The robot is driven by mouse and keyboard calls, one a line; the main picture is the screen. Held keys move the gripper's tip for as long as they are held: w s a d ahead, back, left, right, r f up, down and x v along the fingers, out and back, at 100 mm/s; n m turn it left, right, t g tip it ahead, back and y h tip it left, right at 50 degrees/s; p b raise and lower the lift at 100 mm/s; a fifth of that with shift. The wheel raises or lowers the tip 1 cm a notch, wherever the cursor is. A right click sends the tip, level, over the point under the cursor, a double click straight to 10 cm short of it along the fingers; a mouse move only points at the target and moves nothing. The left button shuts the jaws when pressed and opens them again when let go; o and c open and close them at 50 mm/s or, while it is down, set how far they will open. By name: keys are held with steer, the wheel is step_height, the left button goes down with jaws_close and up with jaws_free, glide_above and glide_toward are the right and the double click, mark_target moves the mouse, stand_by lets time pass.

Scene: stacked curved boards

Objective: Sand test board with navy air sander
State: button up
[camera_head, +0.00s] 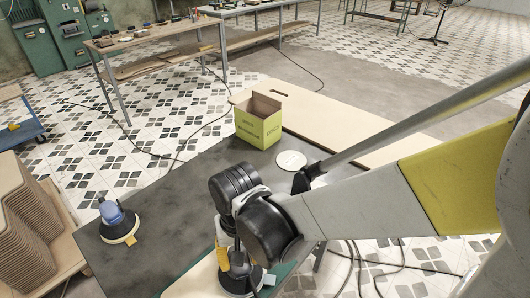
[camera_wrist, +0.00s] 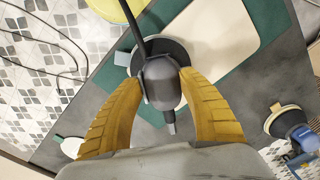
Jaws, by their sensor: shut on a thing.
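My gripper (camera_wrist: 163,82) has yellow fingers closed on both sides of a dark, navy-grey air sander (camera_wrist: 163,88), with a dark hose rising from it. In the head view the sander (camera_head: 238,281) is partly hidden by my arm, and a yellow finger of my gripper (camera_head: 223,258) shows beside it. The pale test board (camera_wrist: 228,32) lies on a green mat (camera_wrist: 268,22). The sander's round pad overlaps the board's left edge in the wrist view; whether it touches is unclear. In the head view the board (camera_head: 205,274) is mostly covered by my arm.
A blue sander (camera_head: 117,220) with a cream pad stands on the dark table's left part. A yellow-green box (camera_head: 259,118) and a white disc (camera_head: 291,160) are at the back. Stacked curved boards (camera_head: 22,230) stand left. The table between blue sander and box is clear.

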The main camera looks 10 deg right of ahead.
steer(key=shift+s+a, duration=0.15)
steer(key=shift+a, duration=0.05)
steer(key=shift+s+a, duration=0.4)
steer(key=shift+a, duration=0.2)
steer(key=shift+s+a, duration=0.4)
steer(key=shift+a, duration=0.2)
steer(key=shift+s+a, duration=0.1)
steer(key=shift+s+a, duration=0.4)
steer(key=shift+a, duration=0.2)
steer(key=shift+s+a, duration=0.4)
steer(key=shift+a, duration=0.2)
steer(key=shift+a, duration=0.1)
steer(key=shift+s+a, duration=0.45)
steer(key=shift+a, duration=0.15)
steer(key=shift+s+a, duration=0.4)
steer(key=shift+a, duration=0.2)
steer(key=shift+s+a, duration=0.1)
steer(key=shift+s+a+b, duration=0.3)
steer(key=shift+s+a, duration=0.55)
steer(key=shift+a, duration=0.3)
steer(key=shift+a, duration=0.15)
